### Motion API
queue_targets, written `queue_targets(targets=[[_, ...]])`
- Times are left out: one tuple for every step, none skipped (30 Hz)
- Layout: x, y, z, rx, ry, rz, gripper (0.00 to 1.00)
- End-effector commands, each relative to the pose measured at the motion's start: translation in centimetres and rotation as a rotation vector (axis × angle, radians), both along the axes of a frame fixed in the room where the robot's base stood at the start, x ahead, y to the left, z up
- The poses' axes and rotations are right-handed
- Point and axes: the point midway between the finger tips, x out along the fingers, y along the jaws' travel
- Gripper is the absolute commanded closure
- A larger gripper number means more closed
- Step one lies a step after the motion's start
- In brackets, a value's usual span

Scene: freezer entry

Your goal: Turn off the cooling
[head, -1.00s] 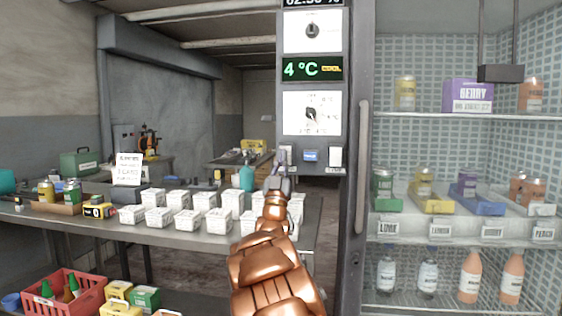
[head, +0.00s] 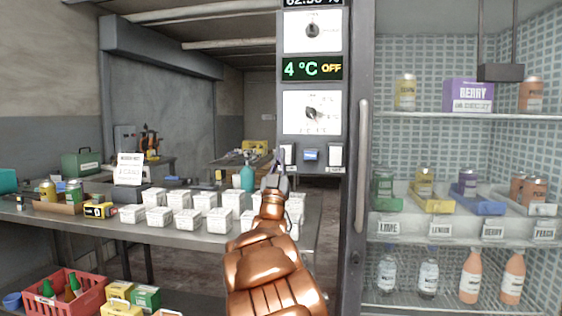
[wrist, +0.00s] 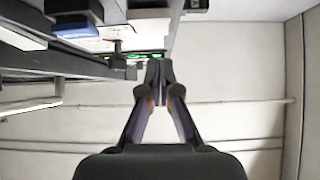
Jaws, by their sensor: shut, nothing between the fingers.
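The control panel stands upright beside the freezer case. Its green display (head: 312,69) reads 4 °C with OFF in yellow beside it. A white plate with a dark dial (head: 312,113) is below the display, and another dial (head: 312,31) is above it. A small row at the panel's foot holds a blue switch (head: 311,155) between two white ones. My gripper (head: 280,156) is shut and empty, just left of that row in the head view. In the wrist view my gripper (wrist: 159,66) points up with its fingertips together, and the panel's blue switch (wrist: 75,30) shows at upper left.
A glass-fronted freezer case with shelves of cans and bottles stands at right, with a vertical handle (head: 361,165). A steel table with white boxes (head: 205,201) is at left. A red crate (head: 88,290) sits low at left.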

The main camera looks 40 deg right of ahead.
Motion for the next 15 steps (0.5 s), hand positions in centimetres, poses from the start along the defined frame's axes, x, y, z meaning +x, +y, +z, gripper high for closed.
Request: queue_targets(targets=[[-0.4, 0.6, 0.0, -0.002, -0.003, 0.000, 1.00], [-0.6, 0.9, 0.1, -0.001, -0.002, -0.001, 1.00], [-0.8, 1.4, 0.0, 0.000, -0.001, -0.001, 1.00], [-0.9, 1.5, -0.2, 0.003, 0.002, -0.001, 1.00], [-1.0, 1.7, -0.5, 0.003, 0.003, -0.002, 1.00], [-1.2, 2.0, -0.9, 0.004, 0.005, 0.000, 1.00], [-1.2, 2.4, -1.1, 0.003, 0.004, 0.001, 1.00], [-1.3, 2.7, -1.3, 0.004, 0.004, 0.003, 1.00], [-1.6, 3.1, -1.5, 0.002, 0.004, 0.004, 1.00], [-1.7, 3.4, -1.8, 0.002, 0.004, 0.006, 1.00], [-1.9, 3.7, -2.0, 0.001, 0.003, 0.006, 1.00], [-2.1, 4.1, -2.3, 0.002, 0.003, 0.006, 1.00], [-2.3, 4.3, -2.5, 0.002, 0.003, 0.006, 1.00], [-2.4, 4.6, -2.7, 0.002, 0.002, 0.007, 1.00], [-2.6, 4.9, -3.1, 0.002, 0.003, 0.008, 1.00]])
